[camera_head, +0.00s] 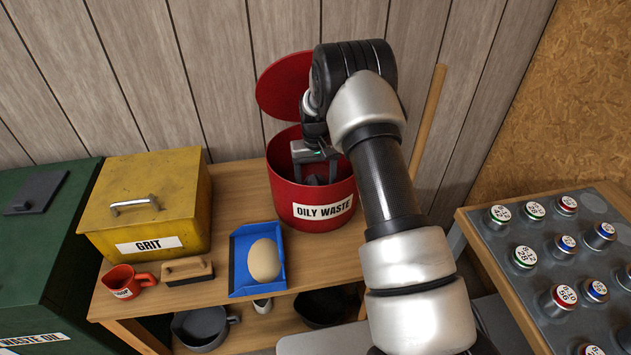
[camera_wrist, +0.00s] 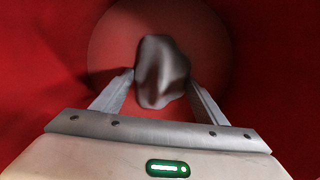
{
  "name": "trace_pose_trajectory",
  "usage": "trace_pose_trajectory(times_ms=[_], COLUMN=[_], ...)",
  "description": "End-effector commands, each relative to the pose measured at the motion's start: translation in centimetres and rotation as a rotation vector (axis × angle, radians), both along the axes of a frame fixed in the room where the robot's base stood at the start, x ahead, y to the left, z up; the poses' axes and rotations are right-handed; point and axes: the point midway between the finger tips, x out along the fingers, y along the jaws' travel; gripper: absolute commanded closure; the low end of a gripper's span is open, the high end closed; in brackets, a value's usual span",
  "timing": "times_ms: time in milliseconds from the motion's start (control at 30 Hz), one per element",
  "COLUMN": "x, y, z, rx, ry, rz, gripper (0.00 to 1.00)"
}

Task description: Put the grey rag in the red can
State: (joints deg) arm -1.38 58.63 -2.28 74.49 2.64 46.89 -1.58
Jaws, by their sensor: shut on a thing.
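The red can (camera_head: 300,203), labelled OILY WASTE, stands on the wooden bench with its round lid tipped open against the wall. My gripper (camera_head: 318,176) reaches down into the can's mouth. In the wrist view my gripper (camera_wrist: 163,92) is shut on the crumpled grey rag (camera_wrist: 162,72), which sits between its fingers. Behind the rag are the red walls and round bottom of the can (camera_wrist: 105,45). In the head view only a dark part of the rag shows inside the can, partly hidden by my gripper.
A yellow GRIT box (camera_head: 150,215) stands left of the can. A blue dustpan (camera_head: 240,280) holding a tan egg-shaped thing (camera_head: 265,260), a brush (camera_head: 187,269) and a red scoop (camera_head: 128,281) lie in front. A tray of labelled caps (camera_head: 500,245) is at right.

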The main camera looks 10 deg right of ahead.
Motion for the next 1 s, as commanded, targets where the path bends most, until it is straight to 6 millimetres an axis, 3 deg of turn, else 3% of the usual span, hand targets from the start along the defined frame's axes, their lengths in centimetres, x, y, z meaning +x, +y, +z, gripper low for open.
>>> trace_pose_trajectory(times_ms=[200, 233, 333, 733, 1000], x=[0.0, 0.0, 0.0, 0.0, 0.0], y=[0.0, 0.0, 0.0, 0.0, 0.0], z=[-0.6, -0.4, -0.4, 0.6, 5.2], rx=[0.0, 0.0, 0.0, 0.0, 0.0], ry=[0.0, 0.0, 0.001, -0.001, -0.001], rz=[0.0, 0.0, 0.0, 0.0, 0.001], gripper=[0.6, 0.3, 0.15, 0.15, 0.15])
